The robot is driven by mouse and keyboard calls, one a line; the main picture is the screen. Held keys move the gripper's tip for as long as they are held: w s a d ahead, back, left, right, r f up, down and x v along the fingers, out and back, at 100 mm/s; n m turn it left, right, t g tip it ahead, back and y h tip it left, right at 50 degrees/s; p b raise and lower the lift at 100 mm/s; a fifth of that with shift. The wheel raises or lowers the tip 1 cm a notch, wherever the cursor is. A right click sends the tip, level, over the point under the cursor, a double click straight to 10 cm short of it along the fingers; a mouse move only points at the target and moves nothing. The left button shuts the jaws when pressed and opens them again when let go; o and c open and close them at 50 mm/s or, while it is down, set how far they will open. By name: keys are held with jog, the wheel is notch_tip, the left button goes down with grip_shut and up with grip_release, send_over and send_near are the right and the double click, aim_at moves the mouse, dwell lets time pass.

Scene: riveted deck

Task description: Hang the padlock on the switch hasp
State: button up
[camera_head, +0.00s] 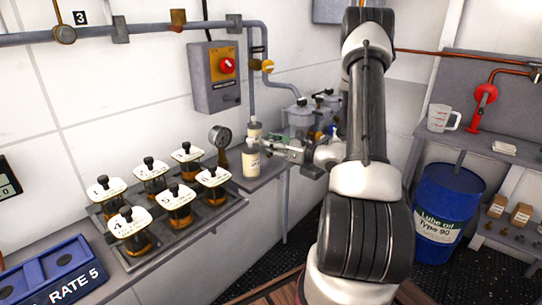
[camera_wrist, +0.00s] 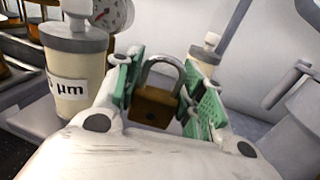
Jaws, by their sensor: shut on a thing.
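The padlock (camera_wrist: 153,106) has a brown body and a grey shackle that arches upward. It sits between the green-padded fingers of my gripper (camera_wrist: 162,90), which are shut on it. In the head view my gripper (camera_head: 272,147) is low beside the cream canisters, and the padlock cannot be made out there. The switch box (camera_head: 215,78) is a grey box on the white wall, up and to the left of my gripper. It has a red rotary switch (camera_head: 227,66) on a yellow plate. The hasp is too small to tell apart. The switch is not in the wrist view.
Oil sample jars (camera_head: 180,205) fill a rack at left. Grey pots (camera_head: 300,117) stand behind my gripper. A pipe (camera_head: 251,85) runs down right of the switch box.

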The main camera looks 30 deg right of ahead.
jog(key=shift+f, duration=1.9)
jog(key=shift+f, duration=0.2)
jog(key=o, duration=1.4)
jog(key=shift+c, duration=0.2)
